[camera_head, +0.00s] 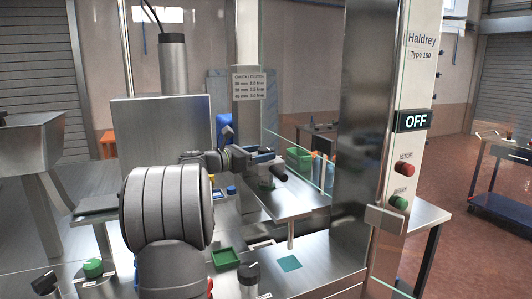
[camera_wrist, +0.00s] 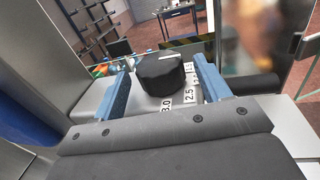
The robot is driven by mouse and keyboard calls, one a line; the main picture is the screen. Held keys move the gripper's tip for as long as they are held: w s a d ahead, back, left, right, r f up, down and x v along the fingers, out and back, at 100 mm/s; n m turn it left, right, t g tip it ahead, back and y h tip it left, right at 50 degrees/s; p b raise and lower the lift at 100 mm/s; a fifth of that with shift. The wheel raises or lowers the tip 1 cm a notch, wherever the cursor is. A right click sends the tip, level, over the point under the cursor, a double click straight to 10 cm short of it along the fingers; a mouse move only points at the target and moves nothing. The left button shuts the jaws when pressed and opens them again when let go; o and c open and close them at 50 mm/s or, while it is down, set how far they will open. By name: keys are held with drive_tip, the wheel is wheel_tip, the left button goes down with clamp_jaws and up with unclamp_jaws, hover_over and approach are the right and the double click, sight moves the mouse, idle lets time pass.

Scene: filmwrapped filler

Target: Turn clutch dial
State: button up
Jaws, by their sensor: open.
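The clutch dial (camera_wrist: 160,75) is a black round knob in the wrist view. It stands on a grey housing with white labels (camera_wrist: 189,94) reading 3.0, 2.5 and a partly hidden one. My gripper (camera_wrist: 161,68) is open, with one blue finger on each side of the dial. A gap shows on both sides, so the fingers do not visibly grip it. I cannot make out which label the dial points to. In the head view my gripper (camera_head: 262,155) is beyond my arm, near the machine's middle; I cannot make out the dial there.
A sign (camera_head: 254,86) with rows of small mm and torque values hangs on the column. The panel at right shows OFF (camera_head: 412,121), above a red button (camera_head: 404,168) and a green button (camera_head: 398,203). A clear guard panel (camera_head: 300,160) stands right of my gripper. A green tray (camera_head: 226,257) lies in front.

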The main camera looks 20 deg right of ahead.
drive_tip(key=shift+w+d, duration=0.2)
drive_tip(key=shift+d, duration=1.1)
drive_tip(key=c, duration=1)
drive_tip(key=shift+o, duration=0.2)
drive_tip(key=shift+r+m+g, duration=0.1)
drive_tip(key=shift+m+g, duration=1.5)
drive_tip(key=shift+g, duration=0.9)
drive_tip(key=o, duration=1)
drive_tip(key=shift+c, duration=0.2)
